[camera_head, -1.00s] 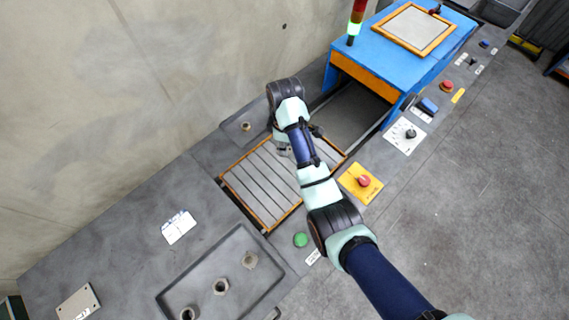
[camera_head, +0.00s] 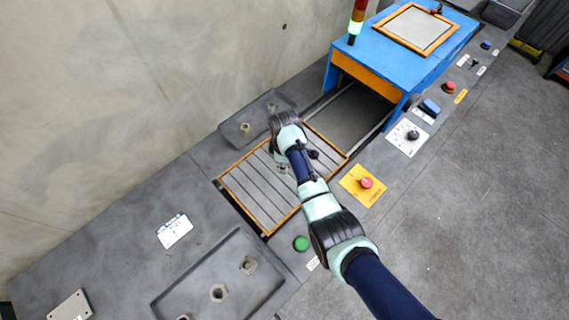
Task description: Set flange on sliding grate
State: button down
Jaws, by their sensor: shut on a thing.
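The sliding grate (camera_head: 247,193) is a slatted grey panel with an orange frame, lying in the bench in front of the blue machine. My gripper (camera_head: 283,166) is over the upper right half of the grate, partly hidden by my arm. It is shut on a small grey metal piece, apparently a flange (camera_head: 284,170); whether this touches the slats I cannot tell. Similar flanges stand in the front tray, one near its upper right (camera_head: 248,265) and one lower (camera_head: 218,292). Others stand in the back tray (camera_head: 245,127).
The blue machine (camera_head: 400,60) with a signal lamp (camera_head: 356,22) stands beyond the grate. A green button (camera_head: 301,243) and a red knob on a yellow plate (camera_head: 365,184) are near the grate's right side. The left half of the grate is bare.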

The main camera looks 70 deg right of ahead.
jog(key=shift+f, duration=0.15)
jog(key=c, duration=1)
grip_release()
notch_tip(320, 180, up, 12)
jog(key=p, duration=0.3)
jog(key=shift+r, duration=0.2)
jog(key=shift+w+a, duration=0.1)
